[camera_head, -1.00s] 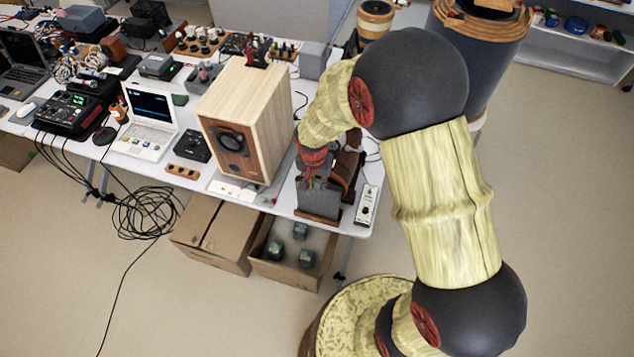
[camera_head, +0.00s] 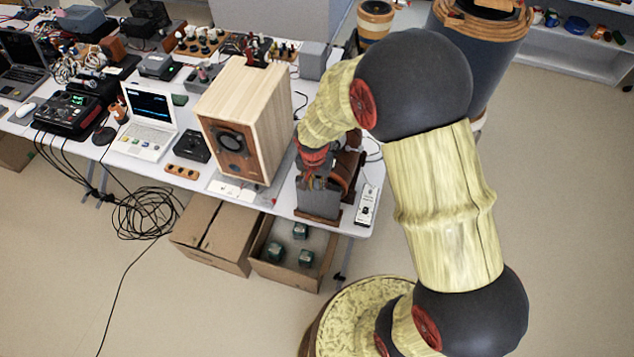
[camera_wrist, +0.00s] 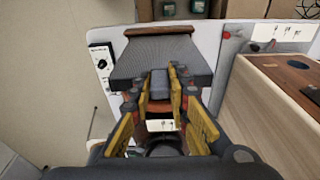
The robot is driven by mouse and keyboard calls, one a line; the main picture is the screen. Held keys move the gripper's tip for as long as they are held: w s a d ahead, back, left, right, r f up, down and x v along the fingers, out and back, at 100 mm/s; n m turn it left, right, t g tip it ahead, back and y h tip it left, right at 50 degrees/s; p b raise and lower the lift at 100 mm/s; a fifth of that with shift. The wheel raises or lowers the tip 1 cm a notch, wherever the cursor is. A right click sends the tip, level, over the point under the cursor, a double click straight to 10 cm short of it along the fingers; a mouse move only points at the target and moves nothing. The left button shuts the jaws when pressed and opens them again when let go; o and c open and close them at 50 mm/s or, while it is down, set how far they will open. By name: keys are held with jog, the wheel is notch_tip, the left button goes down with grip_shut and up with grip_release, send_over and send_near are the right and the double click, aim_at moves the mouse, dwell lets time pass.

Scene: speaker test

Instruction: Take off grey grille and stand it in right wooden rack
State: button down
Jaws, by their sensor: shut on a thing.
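The grey grille (camera_head: 318,205) stands at the wooden rack (camera_head: 304,214) right of the speaker, its lower edge close to the rack's brown front bar. In the wrist view the grille (camera_wrist: 160,57) lies just beyond my fingers, with the rack's bar (camera_wrist: 158,31) along its far edge. My gripper (camera_wrist: 161,84) is shut on the grille's near edge; it also shows above the grille in the head view (camera_head: 320,182). The wooden speaker (camera_head: 262,105) has its front uncovered, with the dark cone (camera_head: 230,142) bare. How deep the grille sits is hidden.
A small white box with a knob (camera_head: 367,205) stands close right of the rack. Brown rack parts (camera_head: 346,168) rise behind my gripper. The white table's front edge is near. Cardboard boxes (camera_head: 212,235) stand on the floor below.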

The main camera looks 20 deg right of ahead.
jog(key=shift+f+b, duration=0.7)
jog(key=shift+f, duration=0.05)
dwell(0.4)
jog(key=c, duration=1.6)
grip_release()
jog(key=r, duration=0.4)
jog(key=s+r, duration=0.1)
jog(key=r, duration=0.3)
jog(key=a+r, duration=0.1)
jog(key=r, duration=0.2)
jog(key=shift+s+r, duration=0.25)
jog(key=shift+r, duration=0.15)
